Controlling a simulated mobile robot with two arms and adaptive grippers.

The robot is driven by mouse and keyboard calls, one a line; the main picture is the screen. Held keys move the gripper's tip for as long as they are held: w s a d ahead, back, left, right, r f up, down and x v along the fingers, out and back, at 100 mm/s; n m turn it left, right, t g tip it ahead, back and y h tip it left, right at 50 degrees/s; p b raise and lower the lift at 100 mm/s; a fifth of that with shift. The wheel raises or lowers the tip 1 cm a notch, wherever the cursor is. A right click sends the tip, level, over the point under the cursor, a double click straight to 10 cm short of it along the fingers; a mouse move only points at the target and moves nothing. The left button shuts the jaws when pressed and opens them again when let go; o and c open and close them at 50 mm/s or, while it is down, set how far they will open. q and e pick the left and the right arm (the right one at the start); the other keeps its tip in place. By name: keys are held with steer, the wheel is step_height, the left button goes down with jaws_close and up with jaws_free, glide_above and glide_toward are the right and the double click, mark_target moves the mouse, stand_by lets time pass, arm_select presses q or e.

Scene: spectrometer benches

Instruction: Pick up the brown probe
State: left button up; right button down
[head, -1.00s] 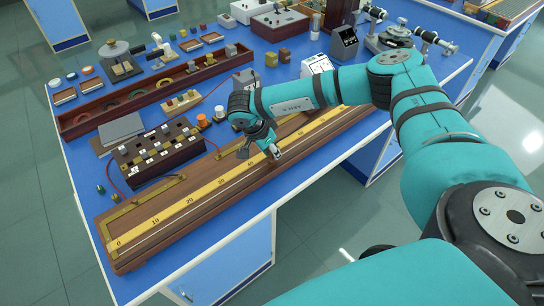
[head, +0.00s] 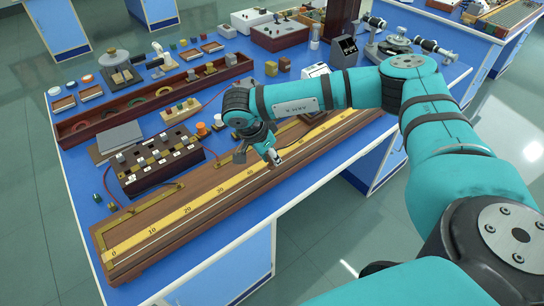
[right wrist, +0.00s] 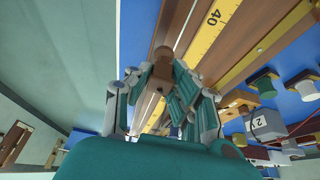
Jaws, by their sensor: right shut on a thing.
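The brown probe (right wrist: 159,70) shows in the right wrist view as a small brown block with a rounded end, between the fingers of my right gripper (right wrist: 158,88). The gripper is shut on it. In the head view my right gripper (head: 274,158) points down over the front part of the long wooden board, just past the 40 mark of the yellow scale (head: 188,209). The probe is too small and too covered by the fingers to make out there. I cannot tell whether it touches the board. My left gripper is in neither view.
The wooden board (head: 135,222) lies along the bench's front edge. Behind it stand a dark box with several plugs (head: 158,180), a grey plate (head: 118,136) and a long wooden tray (head: 75,131). A red wire (head: 213,100) runs nearby. The floor in front is free.

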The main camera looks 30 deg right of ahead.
steer(key=s+a+r+b, duration=0.1)
steer(key=s+a+b, duration=0.2)
steer(key=s+a, duration=0.6)
steer(key=w+d+f+p, duration=0.1)
steer(key=w+d, duration=0.2)
steer(key=w+d+f+p, duration=0.1)
steer(key=w+d+p, duration=0.1)
steer(key=w+d, duration=0.1)
steer(key=w+d+f+p, duration=0.1)
steer(key=w+d+p, duration=0.1)
steer(key=w+d, duration=0.2)
steer(key=shift+w+f, duration=0.1)
steer(key=shift+w, duration=0.15)
steer(key=shift+d+f, duration=0.15)
steer(key=shift+d, duration=0.1)
steer(key=shift+w+f, duration=0.1)
steer(key=shift+f, duration=0.2)
steer(key=shift+f, duration=0.3)
steer(key=shift+w+d+b, duration=0.15)
steer(key=shift+d+b, duration=0.45)
steer(key=shift+d, duration=1.35)
